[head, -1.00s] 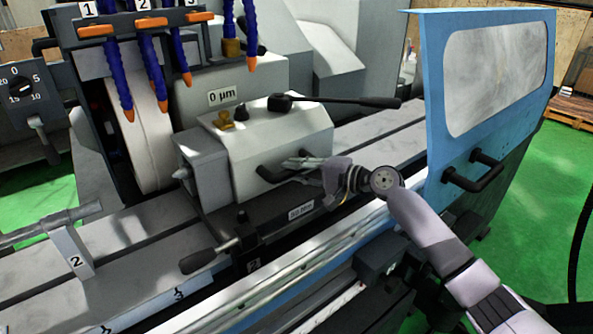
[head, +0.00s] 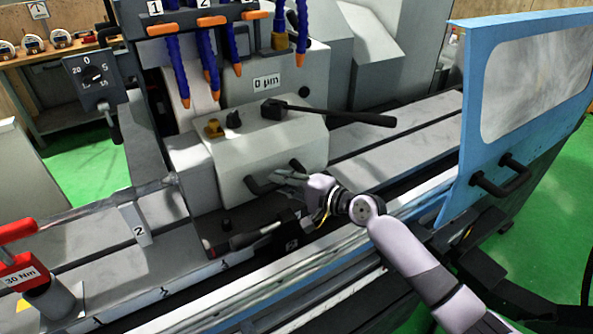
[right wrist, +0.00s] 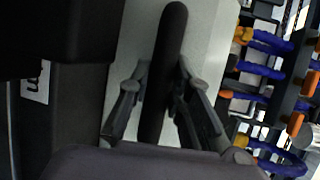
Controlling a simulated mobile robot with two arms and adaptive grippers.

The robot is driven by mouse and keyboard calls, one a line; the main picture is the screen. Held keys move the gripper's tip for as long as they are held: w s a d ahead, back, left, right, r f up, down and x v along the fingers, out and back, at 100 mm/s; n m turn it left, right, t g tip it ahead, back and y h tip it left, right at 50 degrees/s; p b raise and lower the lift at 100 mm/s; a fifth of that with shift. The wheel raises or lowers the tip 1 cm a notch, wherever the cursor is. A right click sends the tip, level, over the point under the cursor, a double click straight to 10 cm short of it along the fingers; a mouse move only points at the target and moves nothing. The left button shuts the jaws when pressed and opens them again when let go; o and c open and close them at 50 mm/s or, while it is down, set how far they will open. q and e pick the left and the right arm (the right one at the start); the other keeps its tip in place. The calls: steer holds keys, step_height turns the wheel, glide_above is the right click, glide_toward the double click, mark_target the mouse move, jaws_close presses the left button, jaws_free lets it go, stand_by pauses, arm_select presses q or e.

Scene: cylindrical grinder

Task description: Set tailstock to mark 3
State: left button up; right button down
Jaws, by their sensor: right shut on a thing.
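The tailstock (head: 250,160) is the white housing on the grinder's bed, with a black bar handle (head: 262,186) on its front. My right gripper (head: 288,178) is shut on this handle. In the right wrist view the dark handle (right wrist: 165,70) runs between the two fingers. The tailstock's left tip is at the end of the shaft (head: 105,205); I cannot tell whether they touch. Number marks run along the bed's front edge, including a 3 (head: 165,292). A clamp lever (head: 257,236) is low on the tailstock's front. My left gripper is out of view.
A long black lever (head: 345,117) tops the tailstock. A red tool labelled 30 Nm (head: 22,270) is at front left. The blue door (head: 465,110) stands at right. Bare bed (head: 400,135) lies right of the tailstock.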

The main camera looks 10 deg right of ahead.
steer(key=shift+w, duration=0.1)
steer(key=shift+d, duration=0.2)
steer(key=c, duration=1.9)
jaws_free()
steer(key=shift+w+d, duration=0.15)
steer(key=shift+d, duration=0.1)
steer(key=shift+o, duration=0.5)
steer(key=shift+d, duration=0.3)
steer(key=shift+o, duration=1.4)
steer(key=shift+w+d, duration=0.1)
steer(key=shift+d, duration=0.3)
steer(key=shift+o, duration=0.4)
steer(key=shift+a, duration=0.3)
arm_select(q)
steer(key=shift+w+d, duration=0.15)
steer(key=shift+d, duration=0.3)
arm_select(e)
steer(key=v, duration=1.2)
steer(key=shift+s, duration=0.2)
